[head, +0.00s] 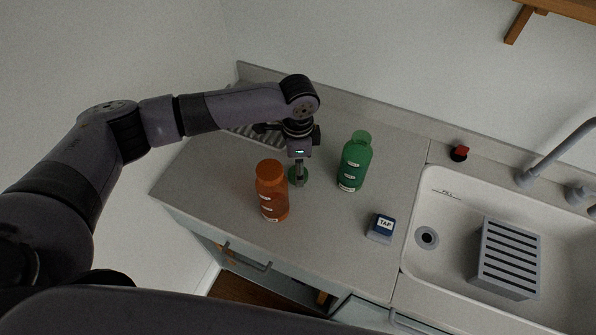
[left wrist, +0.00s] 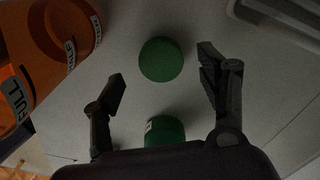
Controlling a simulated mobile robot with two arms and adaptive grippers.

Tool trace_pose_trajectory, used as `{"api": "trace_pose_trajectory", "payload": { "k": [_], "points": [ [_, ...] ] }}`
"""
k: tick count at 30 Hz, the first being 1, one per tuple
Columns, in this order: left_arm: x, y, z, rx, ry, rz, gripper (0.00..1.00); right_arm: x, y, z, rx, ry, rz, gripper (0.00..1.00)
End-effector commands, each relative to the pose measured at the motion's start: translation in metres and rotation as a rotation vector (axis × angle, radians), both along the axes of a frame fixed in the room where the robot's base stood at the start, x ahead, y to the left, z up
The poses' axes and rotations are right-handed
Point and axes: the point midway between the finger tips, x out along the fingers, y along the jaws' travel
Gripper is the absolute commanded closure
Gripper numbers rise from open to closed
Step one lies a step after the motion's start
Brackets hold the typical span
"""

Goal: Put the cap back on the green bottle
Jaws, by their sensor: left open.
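The green bottle (head: 354,166) stands upright on the counter to the right of my left gripper. Part of it, with a white label, shows at the bottom of the left wrist view (left wrist: 165,132). The round green cap (left wrist: 160,60) lies on the counter. In the head view the cap (head: 304,178) is partly hidden by my left gripper (head: 299,182), which points down over it. In the left wrist view my left gripper (left wrist: 163,74) is open, with one finger on each side of the cap and a gap to both. My right gripper is not in view.
An orange bottle (head: 271,192) stands close to the left of my left gripper. A blue and grey TAP block (head: 380,228) sits near the sink (head: 455,255). A ribbed rack (head: 245,132) lies behind. The front middle of the counter (head: 320,240) is clear.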

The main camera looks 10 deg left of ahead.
Motion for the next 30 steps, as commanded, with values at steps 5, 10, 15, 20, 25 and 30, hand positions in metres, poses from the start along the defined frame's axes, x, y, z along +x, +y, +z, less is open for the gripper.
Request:
{"api": "trace_pose_trajectory", "payload": {
  "k": [5,10,15,20,25,30],
  "points": [
    [0.001,0.000,-0.023,0.000,0.003,0.000,0.33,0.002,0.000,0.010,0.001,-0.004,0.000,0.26],
    [0.001,0.001,-0.030,0.000,0.000,-0.001,0.33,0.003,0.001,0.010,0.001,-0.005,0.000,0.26],
    [0.001,0.001,-0.030,0.000,0.001,-0.001,0.33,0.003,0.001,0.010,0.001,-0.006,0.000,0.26],
    [0.001,0.001,-0.030,0.000,0.001,0.000,0.37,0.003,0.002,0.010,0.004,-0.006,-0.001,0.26],
    [0.001,0.001,-0.030,0.000,0.001,0.000,0.49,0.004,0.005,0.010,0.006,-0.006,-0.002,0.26],
    [0.001,0.001,-0.030,0.000,0.001,0.000,0.60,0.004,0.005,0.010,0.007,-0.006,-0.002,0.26]
  ]
}}
